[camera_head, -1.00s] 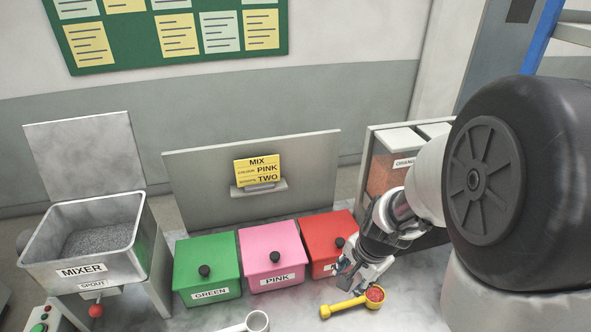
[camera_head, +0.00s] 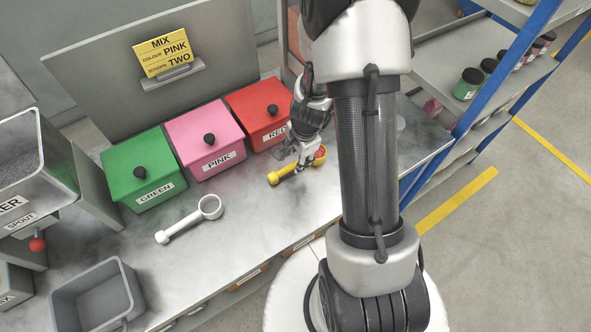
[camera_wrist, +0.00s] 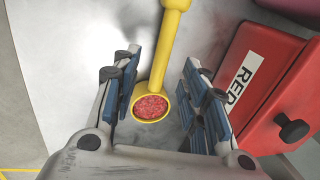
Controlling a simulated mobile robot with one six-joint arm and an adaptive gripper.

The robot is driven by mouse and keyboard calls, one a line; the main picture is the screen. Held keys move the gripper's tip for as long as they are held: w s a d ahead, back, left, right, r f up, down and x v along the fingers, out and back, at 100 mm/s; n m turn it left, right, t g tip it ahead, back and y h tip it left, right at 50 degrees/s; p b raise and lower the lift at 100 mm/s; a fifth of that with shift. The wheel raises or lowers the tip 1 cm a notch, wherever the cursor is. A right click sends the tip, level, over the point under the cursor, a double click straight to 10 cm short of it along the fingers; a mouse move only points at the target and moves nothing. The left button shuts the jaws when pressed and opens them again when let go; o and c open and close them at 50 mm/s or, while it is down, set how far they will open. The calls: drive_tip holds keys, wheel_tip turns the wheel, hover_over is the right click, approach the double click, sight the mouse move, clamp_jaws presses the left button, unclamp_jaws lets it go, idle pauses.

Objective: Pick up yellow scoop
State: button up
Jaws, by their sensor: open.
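The yellow scoop (camera_head: 284,174) lies on the grey bench in front of the red box. Its cup holds red granules, and its handle points left toward the bench's front. In the wrist view the yellow scoop (camera_wrist: 167,60) shows its cup between my fingers, with the handle running up and away. My gripper (camera_head: 301,163) is open, over the cup end of the scoop. In the wrist view my gripper (camera_wrist: 158,100) has a gap on both sides of the cup. I cannot tell how high the fingertips are above the bench.
Red (camera_head: 262,115), pink (camera_head: 205,140) and green (camera_head: 144,167) lidded boxes stand in a row behind. A white scoop (camera_head: 185,222) lies left on the bench. A grey bin (camera_head: 97,297) and a mixer (camera_head: 28,165) are farther left. A shelf with jars (camera_head: 468,84) stands right.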

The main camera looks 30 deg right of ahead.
sight(295, 164)
drive_tip(key=f+b, duration=0.1)
drive_tip(key=f, duration=0.1)
drive_tip(key=w+f+b, duration=0.1)
drive_tip(key=f+b, duration=0.1)
drive_tip(key=f, duration=0.1)
drive_tip(key=shift+w+f, duration=0.2)
drive_tip(key=shift+f, duration=0.1)
drive_tip(key=shift+r, duration=0.1)
drive_tip(key=shift+c, duration=0.5)
clamp_jaws()
